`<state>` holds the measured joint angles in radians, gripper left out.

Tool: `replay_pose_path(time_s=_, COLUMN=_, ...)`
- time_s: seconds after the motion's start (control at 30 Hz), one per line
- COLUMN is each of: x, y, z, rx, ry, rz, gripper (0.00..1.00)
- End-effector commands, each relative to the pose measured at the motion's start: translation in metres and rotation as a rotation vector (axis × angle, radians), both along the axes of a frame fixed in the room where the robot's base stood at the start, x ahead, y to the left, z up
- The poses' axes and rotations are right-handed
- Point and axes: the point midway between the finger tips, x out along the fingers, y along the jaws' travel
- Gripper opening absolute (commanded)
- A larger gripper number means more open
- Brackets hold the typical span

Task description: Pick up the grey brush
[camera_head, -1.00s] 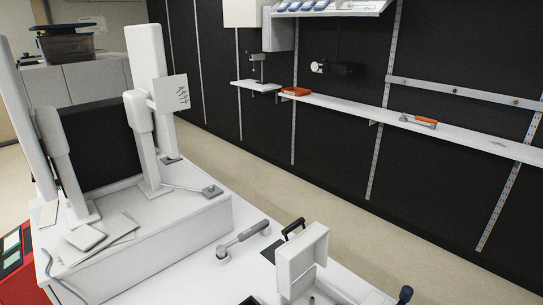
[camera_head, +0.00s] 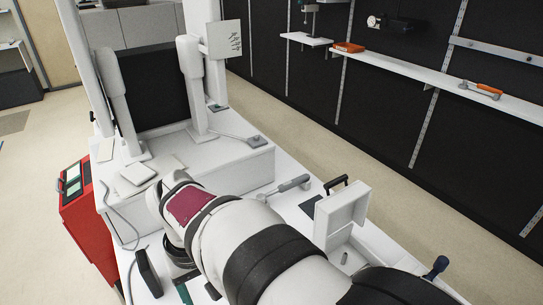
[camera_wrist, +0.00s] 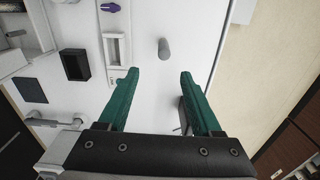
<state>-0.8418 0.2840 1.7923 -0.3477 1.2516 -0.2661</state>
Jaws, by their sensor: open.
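A grey-handled tool (camera_head: 290,187) with a rounded end lies on the white counter, right of the stepped white block, in the head view; it looks like the grey brush, but I cannot be sure. In the wrist view a grey cylinder (camera_wrist: 164,48) stands on the white surface beyond my fingertips; I cannot tell whether it is the brush. My gripper (camera_wrist: 158,75) is open and empty, its teal fingers apart with white surface between them. In the head view my arm covers the counter's front, and little of the gripper shows.
A red unit (camera_head: 82,215) is at the counter's left side. A wall shelf (camera_head: 430,72) runs behind.

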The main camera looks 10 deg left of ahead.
Motion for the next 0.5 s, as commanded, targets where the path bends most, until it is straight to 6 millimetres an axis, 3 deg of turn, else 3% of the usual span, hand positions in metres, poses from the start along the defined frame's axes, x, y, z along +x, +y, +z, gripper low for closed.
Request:
replay_pose_path(time_s=0.3, x=-0.001, y=0.000, z=-0.084, rx=-0.004, ry=0.004, rz=0.002, gripper=0.66)
replay_pose_path(time_s=0.5, x=-0.002, y=0.003, z=-0.111, rx=-0.003, ry=0.004, rz=0.002, gripper=0.66)
